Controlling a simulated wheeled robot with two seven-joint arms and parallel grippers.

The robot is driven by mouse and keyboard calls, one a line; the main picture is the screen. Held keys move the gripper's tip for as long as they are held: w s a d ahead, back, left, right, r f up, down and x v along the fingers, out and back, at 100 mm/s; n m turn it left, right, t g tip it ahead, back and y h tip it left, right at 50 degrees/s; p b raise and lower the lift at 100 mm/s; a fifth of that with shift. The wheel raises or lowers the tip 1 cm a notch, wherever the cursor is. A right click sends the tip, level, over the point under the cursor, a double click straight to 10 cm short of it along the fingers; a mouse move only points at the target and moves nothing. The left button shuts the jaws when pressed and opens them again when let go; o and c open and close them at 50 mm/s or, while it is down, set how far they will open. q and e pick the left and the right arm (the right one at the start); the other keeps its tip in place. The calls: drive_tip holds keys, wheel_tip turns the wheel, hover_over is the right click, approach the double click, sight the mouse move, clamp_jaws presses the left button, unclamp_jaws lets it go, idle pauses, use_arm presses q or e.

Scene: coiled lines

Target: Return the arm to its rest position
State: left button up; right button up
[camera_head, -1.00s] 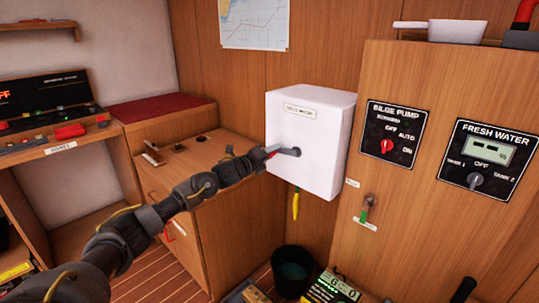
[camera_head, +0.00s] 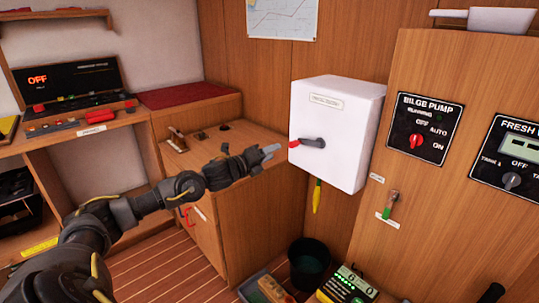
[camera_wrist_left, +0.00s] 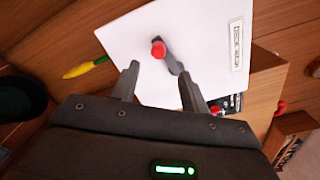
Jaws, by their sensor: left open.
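My left arm reaches from the lower left in the head view. Its gripper (camera_head: 271,151) is open and empty, just left of the white wall box (camera_head: 341,112), apart from its handle. The box carries a dark handle (camera_head: 314,143) with a red end (camera_head: 294,143), lying roughly level. In the left wrist view the two fingers (camera_wrist_left: 158,82) stand apart, and the white box (camera_wrist_left: 205,30) lies beyond them. The dark handle (camera_wrist_left: 173,60) with its red end shows past the fingertips, between them. My right gripper cannot be made out.
A wooden cabinet (camera_head: 226,150) stands below and behind the left arm. A yellow-handled item (camera_head: 317,196) hangs under the box. A dark bucket (camera_head: 309,268) stands on the floor. The bilge pump panel (camera_head: 425,128) is at right, with a short green-tipped lever (camera_head: 390,204) below.

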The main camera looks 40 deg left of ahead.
drive_tip(key=shift+s, duration=0.15)
